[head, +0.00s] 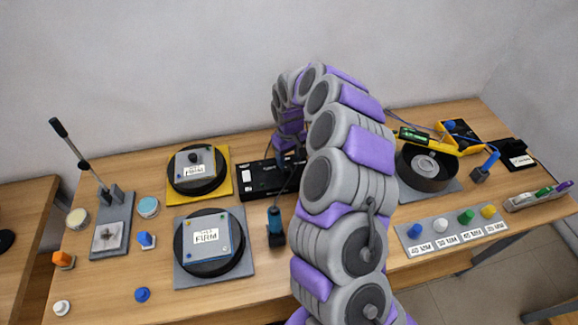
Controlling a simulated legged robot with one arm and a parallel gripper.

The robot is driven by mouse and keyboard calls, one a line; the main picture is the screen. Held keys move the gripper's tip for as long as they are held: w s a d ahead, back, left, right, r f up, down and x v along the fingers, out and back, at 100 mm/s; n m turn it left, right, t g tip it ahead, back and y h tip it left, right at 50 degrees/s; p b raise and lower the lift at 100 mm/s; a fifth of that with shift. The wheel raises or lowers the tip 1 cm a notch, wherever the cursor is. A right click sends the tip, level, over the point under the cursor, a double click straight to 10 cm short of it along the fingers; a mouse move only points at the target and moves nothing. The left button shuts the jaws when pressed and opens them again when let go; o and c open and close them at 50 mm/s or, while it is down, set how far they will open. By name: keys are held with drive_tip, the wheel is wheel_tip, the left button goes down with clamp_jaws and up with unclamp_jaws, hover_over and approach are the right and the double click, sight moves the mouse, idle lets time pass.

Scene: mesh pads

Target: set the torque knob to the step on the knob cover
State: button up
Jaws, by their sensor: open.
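My gripper (284,155) hangs at the far end of my arched arm, small and dark, above the black box (262,180) at the back middle; it looks open and empty. A blue-and-black driver-like tool (275,228) stands in front of that box. A grey plate with a dark knob (193,158) and a label reading FIRM lies on the back black disc. A blue-edged plate (206,237), also labelled FIRM, lies on the front black disc. I cannot tell which part is the torque knob or which plate is the knob cover.
A lever press (110,230) stands left. A strip (455,231) with several coloured knobs and MM labels lies front right. A black drum (427,168) and yellow tool (430,142) are behind it. My arm hides the table's middle.

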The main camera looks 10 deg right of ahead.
sight(287, 167)
drive_tip(key=f, duration=0.1)
drive_tip(key=a+f, duration=0.1)
drive_tip(key=f, duration=0.2)
drive_tip(key=shift+a+f, duration=0.15)
drive_tip(key=shift+a, duration=0.15)
drive_tip(key=shift+d, duration=0.6)
drive_tip(key=shift+c, duration=0.7)
drive_tip(key=shift+a, duration=0.35)
drive_tip(key=c, duration=0.6)
drive_tip(key=shift+d, duration=0.15)
drive_tip(key=c, duration=0.3)
